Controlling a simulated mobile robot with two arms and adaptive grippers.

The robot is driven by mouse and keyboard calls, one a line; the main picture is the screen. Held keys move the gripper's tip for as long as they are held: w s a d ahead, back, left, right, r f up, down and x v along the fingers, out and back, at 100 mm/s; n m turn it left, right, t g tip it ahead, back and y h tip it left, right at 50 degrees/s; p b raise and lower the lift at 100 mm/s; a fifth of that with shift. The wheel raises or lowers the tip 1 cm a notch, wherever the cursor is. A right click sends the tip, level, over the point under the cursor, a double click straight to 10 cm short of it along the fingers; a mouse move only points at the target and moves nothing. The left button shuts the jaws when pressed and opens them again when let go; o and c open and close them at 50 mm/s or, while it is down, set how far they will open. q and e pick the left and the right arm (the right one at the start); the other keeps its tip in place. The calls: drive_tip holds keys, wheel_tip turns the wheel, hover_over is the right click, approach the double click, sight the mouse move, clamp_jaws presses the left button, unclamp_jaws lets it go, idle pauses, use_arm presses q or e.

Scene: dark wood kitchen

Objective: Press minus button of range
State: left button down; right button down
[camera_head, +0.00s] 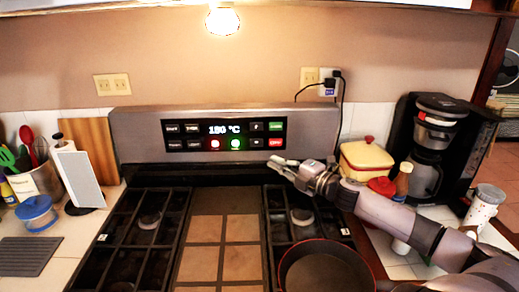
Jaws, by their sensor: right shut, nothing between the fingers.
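The range (140,137) stands against the wall, with a dark control panel (225,135) on its upright back. The display reads about 180 °C. Small buttons flank it; one, seemingly the minus button (256,143), is in the lower row right of the display, but its symbol is too small to read surely. A green and a red button sit beside it. My right gripper (274,162) is shut and empty, its tip pointing left, just below the right part of the panel. I cannot tell whether it touches the range. My left gripper is not in view.
A black pan (327,270) sits on the front right burner under my right arm. A yellow container (366,158), a red-lidded jar and a coffee maker (432,150) crowd the right counter. Utensils and a paper towel roll (80,175) stand left. The middle griddle is bare.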

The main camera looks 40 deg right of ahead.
sight(256, 143)
drive_tip(key=w+d+p, duration=0.1)
drive_tip(key=w+d, duration=0.1)
drive_tip(key=w, duration=0.8)
drive_tip(key=shift+w, duration=0.1)
idle(0.5)
